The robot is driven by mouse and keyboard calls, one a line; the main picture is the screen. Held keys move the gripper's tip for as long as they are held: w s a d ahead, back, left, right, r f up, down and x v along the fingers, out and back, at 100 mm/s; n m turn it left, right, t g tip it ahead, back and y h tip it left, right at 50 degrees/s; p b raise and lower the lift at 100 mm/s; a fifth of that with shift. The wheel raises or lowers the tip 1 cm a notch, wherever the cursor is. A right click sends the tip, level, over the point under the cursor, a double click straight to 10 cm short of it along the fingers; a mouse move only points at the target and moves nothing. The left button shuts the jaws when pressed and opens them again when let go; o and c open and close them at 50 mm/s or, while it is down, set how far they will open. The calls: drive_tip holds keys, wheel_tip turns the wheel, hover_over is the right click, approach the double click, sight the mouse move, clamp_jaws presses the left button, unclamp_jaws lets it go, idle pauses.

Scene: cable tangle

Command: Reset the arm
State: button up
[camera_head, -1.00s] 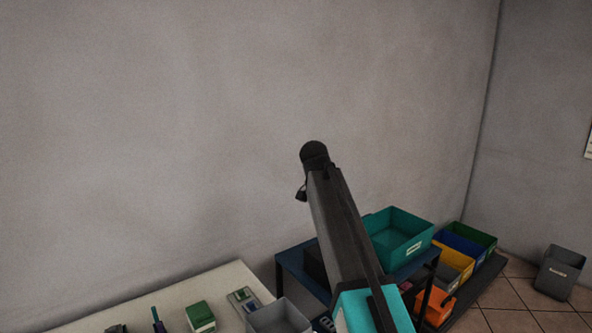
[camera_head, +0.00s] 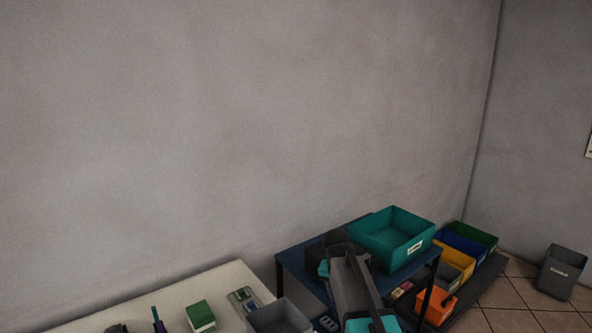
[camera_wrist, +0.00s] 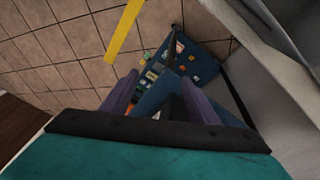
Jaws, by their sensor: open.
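My arm shows at the bottom of the head view, folded low in front of a blue cart (camera_head: 290,262). I cannot make out its fingertips there. In the wrist view my gripper (camera_wrist: 158,84) shows as two purple-grey fingers, apart from each other. The gripper is open. I see nothing clamped between the fingers. Beyond them lie a blue surface with several small items (camera_wrist: 185,65) and tiled floor (camera_wrist: 55,40).
A teal bin (camera_head: 392,238) stands on the cart. Coloured bins (camera_head: 465,243) and an orange bin (camera_head: 435,304) sit to its right. A pale table (camera_head: 215,283) holds a green-topped box (camera_head: 200,316) and a grey bin (camera_head: 280,318). A grey bin (camera_head: 560,272) stands on the floor.

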drive_tip(key=s+f+n+g+y+b, duration=0.1)
drive_tip(key=s+f+b, duration=0.4)
drive_tip(key=s+f, duration=1.7)
drive_tip(key=s+d+f+n+g+y+b, duration=0.1)
drive_tip(key=s+f+n+g+b, duration=0.3)
drive_tip(key=s+f, duration=1.8)
wheel_tip(320, 180, down, 5)
drive_tip(key=shift+d+g+b, duration=0.25)
drive_tip(key=shift+g+b, duration=0.25)
drive_tip(key=shift+g, duration=0.4)
